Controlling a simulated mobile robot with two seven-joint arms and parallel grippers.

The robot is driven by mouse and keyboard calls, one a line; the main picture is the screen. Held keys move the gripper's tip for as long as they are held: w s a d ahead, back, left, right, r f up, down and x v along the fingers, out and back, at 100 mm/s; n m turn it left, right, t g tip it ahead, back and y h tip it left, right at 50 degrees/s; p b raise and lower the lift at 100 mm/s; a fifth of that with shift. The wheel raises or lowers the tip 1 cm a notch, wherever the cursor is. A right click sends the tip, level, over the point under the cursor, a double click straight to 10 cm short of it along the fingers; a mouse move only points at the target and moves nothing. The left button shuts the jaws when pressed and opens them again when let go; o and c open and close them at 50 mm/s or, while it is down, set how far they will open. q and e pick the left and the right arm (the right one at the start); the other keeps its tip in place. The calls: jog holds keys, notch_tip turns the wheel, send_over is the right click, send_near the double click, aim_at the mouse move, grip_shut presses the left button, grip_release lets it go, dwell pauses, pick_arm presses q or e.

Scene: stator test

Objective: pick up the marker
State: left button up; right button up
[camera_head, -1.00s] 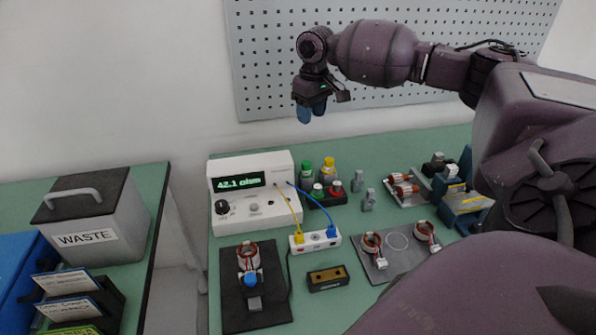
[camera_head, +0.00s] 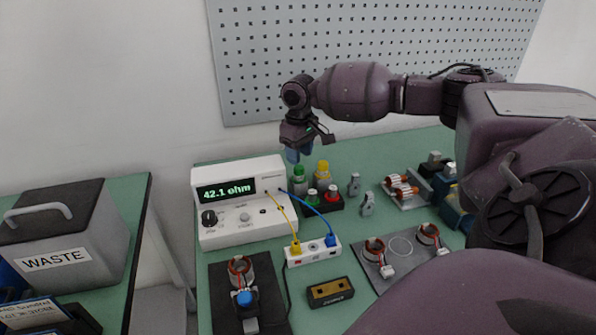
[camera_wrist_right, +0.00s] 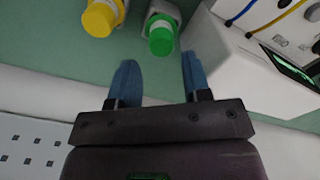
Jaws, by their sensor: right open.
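No thing is plainly labelled as a marker. The likeliest candidates are a green-capped upright thing (camera_head: 299,174) and a yellow-capped one (camera_head: 322,168) behind the meter's right end. Smaller green (camera_head: 312,194) and red (camera_head: 333,190) capped ones stand in front of them at a dark holder (camera_head: 322,208). My right gripper (camera_head: 299,154) is open and empty, its blue fingers pointing down just above the green cap. In the right wrist view, the green cap (camera_wrist_right: 161,38) lies beyond the gap between the fingertips (camera_wrist_right: 159,62), the yellow cap (camera_wrist_right: 101,18) to the left. My left gripper is out of view.
The meter (camera_head: 241,222), reading 42.1 ohm, stands left of the caps. Yellow and blue leads run from it to a white block (camera_head: 314,252). Grey clips (camera_head: 367,203) stand to the right. A pegboard (camera_head: 370,60) is behind; a waste bin (camera_head: 60,240) is at left.

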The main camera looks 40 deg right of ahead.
aim_at(298, 178)
notch_tip(298, 178, down, 4)
jog(key=shift+b, duration=0.45)
jog(key=shift+f, duration=0.35)
jog(key=c, duration=0.7)
jog(key=shift+r, duration=0.15)
